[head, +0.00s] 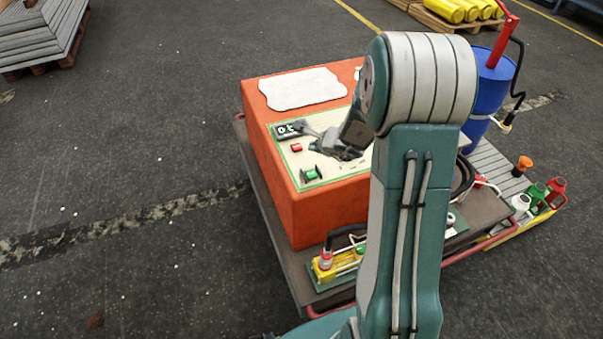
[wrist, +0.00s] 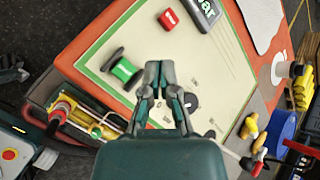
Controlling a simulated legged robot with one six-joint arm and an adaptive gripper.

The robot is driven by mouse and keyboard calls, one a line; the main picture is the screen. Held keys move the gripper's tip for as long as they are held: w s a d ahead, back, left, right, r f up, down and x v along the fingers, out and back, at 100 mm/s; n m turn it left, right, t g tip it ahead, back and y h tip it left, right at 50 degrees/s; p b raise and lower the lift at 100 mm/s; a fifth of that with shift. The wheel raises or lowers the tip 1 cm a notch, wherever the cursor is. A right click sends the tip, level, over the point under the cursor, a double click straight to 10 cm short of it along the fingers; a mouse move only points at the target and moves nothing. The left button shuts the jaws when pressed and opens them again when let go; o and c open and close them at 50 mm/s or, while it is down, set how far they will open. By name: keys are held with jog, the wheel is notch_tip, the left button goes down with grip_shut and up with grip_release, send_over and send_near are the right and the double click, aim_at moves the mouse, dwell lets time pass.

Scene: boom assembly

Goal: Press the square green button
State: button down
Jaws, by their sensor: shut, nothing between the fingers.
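A green block between two dark end plates (head: 311,174) sits at the near left of the cream panel on top of the orange box; it is the only green button-like thing I make out. In the wrist view the green block (wrist: 124,70) lies just left of my fingertips. My gripper (head: 343,152) is over the panel, to the right of and beyond the green block in the head view. In the wrist view my gripper (wrist: 158,68) has its fingertips together, with nothing between them, apart from the green block. Its height above the panel is hard to tell.
A red cube marked 1 (wrist: 168,18) and a dark lettered block (head: 290,129) sit on the panel. A dark round piece (wrist: 190,101) lies beside my fingers. A white sheet (head: 302,88) covers the box's far end. A blue barrel (head: 490,95) stands at the right.

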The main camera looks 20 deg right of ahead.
aim_at(312, 174)
jog(key=f, duration=0.4)
jog(key=shift+a, duration=0.35)
jog(key=f, duration=0.1)
jog(key=d+f, duration=0.1)
jog(key=f, duration=0.1)
jog(key=shift+f, duration=0.7)
jog(key=shift+a+f, duration=0.15)
jog(key=shift+a, duration=0.15)
jog(key=shift+d, duration=0.25)
jog(key=shift+a, duration=0.15)
